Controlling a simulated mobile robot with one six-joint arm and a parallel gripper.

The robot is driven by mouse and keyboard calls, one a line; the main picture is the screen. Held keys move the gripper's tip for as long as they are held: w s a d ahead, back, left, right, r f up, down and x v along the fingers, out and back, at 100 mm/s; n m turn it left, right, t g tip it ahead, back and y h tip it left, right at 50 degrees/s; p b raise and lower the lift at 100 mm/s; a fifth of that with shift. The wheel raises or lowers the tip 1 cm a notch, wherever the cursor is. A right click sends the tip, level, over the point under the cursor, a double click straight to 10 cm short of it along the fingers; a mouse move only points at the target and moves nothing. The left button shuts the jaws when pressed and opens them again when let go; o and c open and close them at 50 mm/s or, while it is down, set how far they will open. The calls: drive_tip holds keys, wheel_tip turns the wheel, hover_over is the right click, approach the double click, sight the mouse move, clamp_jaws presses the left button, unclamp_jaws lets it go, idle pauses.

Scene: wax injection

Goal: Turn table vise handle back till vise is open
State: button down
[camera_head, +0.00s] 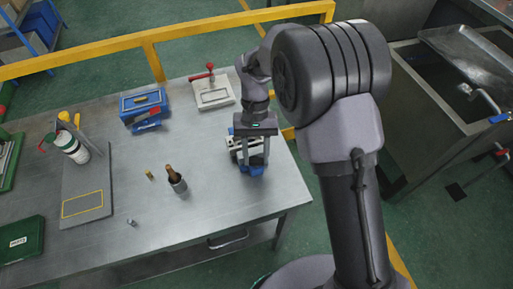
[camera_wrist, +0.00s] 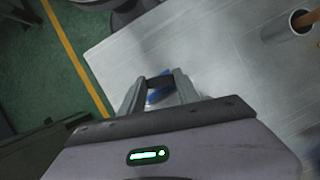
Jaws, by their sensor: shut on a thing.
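The table vise (camera_head: 234,149), with pale and blue parts, stands near the right end of the metal table. My gripper (camera_head: 254,165) reaches down over it from above and hides much of it. In the wrist view my gripper (camera_wrist: 158,84) is shut, with a dark bar between its fingertips that looks like the vise handle (camera_wrist: 160,81). A blue part of the vise (camera_wrist: 157,97) shows between the fingers. The vise jaws are mostly hidden, so I cannot tell how far apart they are.
On the table (camera_head: 215,215) are a blue box (camera_head: 135,119), a red-handled clamp plate (camera_head: 214,99), a cup with a brown-handled tool (camera_head: 179,187) and a grey board (camera_head: 85,190). A yellow rail (camera_head: 200,27) runs behind. The table's front right is clear.

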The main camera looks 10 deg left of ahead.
drive_tip(key=n+p, duration=0.2)
drive_tip(key=shift+r+h+p, duration=0.35)
drive_tip(key=shift+r+h, duration=0.05)
drive_tip(key=shift+a+f+n, duration=0.1)
drive_tip(key=shift+f+n, duration=0.3)
drive_tip(key=shift+n, duration=0.4)
drive_tip(key=c, duration=1.2)
unclamp_jaws()
drive_tip(key=shift+o, duration=0.2)
drive_tip(key=p+v, duration=0.6)
drive_tip(key=v, duration=1.1)
drive_tip(key=shift+s+a+r, duration=0.25)
drive_tip(key=shift+a, duration=0.05)
